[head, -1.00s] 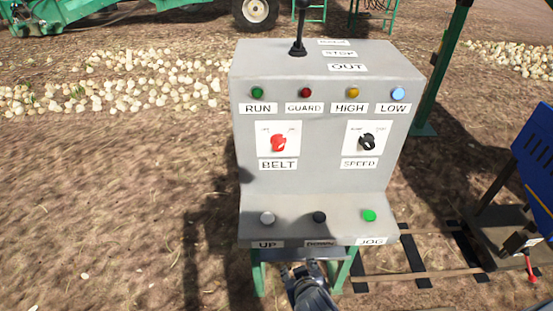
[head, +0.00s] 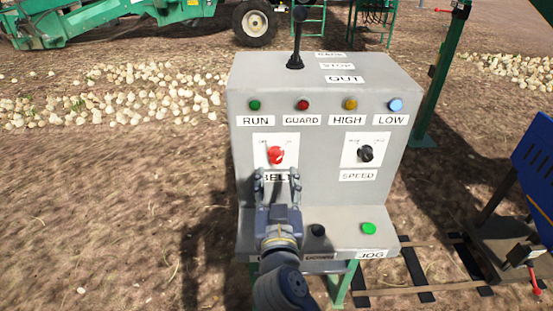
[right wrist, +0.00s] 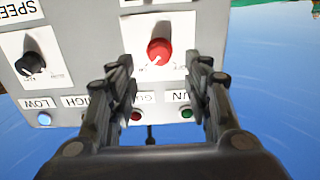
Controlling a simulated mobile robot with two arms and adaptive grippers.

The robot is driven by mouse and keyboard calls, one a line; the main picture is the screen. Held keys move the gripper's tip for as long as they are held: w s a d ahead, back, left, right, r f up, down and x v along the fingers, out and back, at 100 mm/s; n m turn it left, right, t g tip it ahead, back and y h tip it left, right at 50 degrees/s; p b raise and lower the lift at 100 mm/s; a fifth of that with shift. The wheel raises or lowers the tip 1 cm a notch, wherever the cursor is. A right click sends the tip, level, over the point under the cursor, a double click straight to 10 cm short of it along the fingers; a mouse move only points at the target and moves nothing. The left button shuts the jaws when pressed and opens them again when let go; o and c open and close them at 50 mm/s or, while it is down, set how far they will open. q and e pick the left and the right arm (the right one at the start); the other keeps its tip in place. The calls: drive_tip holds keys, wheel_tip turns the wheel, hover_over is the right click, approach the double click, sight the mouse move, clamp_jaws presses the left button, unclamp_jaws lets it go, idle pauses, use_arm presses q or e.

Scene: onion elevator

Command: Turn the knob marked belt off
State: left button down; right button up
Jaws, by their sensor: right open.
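The red belt knob (head: 276,155) sits on a white plate on the upright face of the grey control box (head: 310,195), above the BELT label. It also shows in the right wrist view (right wrist: 159,51), where the picture is upside down and the knob stands beyond and between my fingertips. My right gripper (head: 277,174) is open and empty, just below the knob and in front of the BELT label, which it partly covers. I see no finger touching the knob. My left gripper is not in view.
The black speed knob (head: 365,154) is to the right of the belt knob. Several indicator lamps, such as the green RUN lamp (head: 255,105), line the face above. A black lever (head: 296,40) stands on top. A green JOG button (head: 368,228) is on the lower ledge.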

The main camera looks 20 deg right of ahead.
sight(277, 160)
drive_tip(key=p+x, duration=0.1)
drive_tip(key=x, duration=0.6)
drive_tip(key=shift+p, duration=0.3)
drive_tip(key=shift+f, duration=0.1)
drive_tip(key=c, duration=1.1)
